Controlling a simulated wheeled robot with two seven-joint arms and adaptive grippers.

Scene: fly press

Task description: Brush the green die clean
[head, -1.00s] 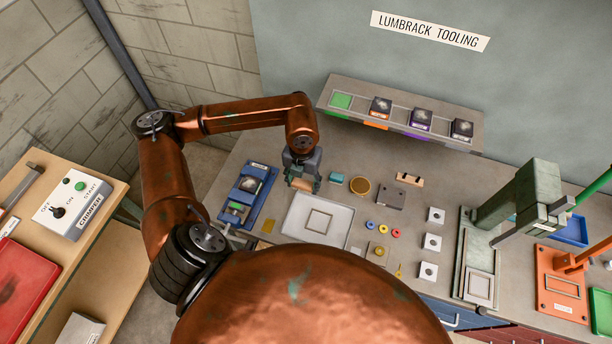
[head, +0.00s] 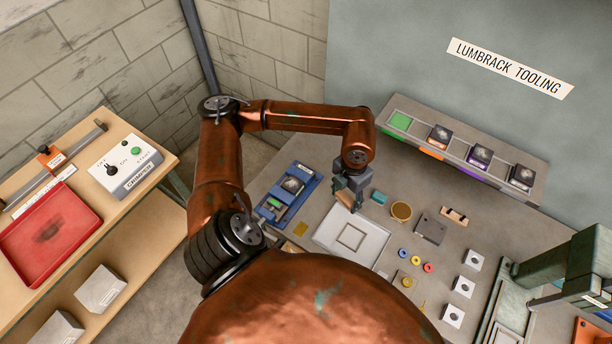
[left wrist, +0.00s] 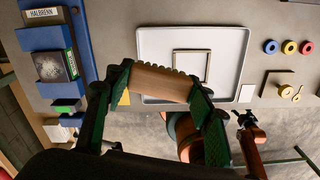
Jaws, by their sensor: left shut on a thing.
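My left gripper (head: 350,192) is shut on a wooden brush block (left wrist: 165,83), whose scalloped edge shows between the fingers in the left wrist view. It hangs above the bench, near the back edge of the white tray. A dark die (head: 292,185) with a grey textured face sits in the blue holder (head: 310,179) to the gripper's left, with a green piece (head: 275,209) at its front. In the left wrist view the die (left wrist: 56,66) and green piece (left wrist: 67,107) lie left of the brush, apart from it.
The white tray (head: 326,236) holds a square frame. A rack (head: 460,150) at the back has an empty green slot (head: 400,121) and several dark dies. Washers, a brass disc (head: 401,211) and small blocks lie to the right. A crimper box (head: 125,168) stands on the left table.

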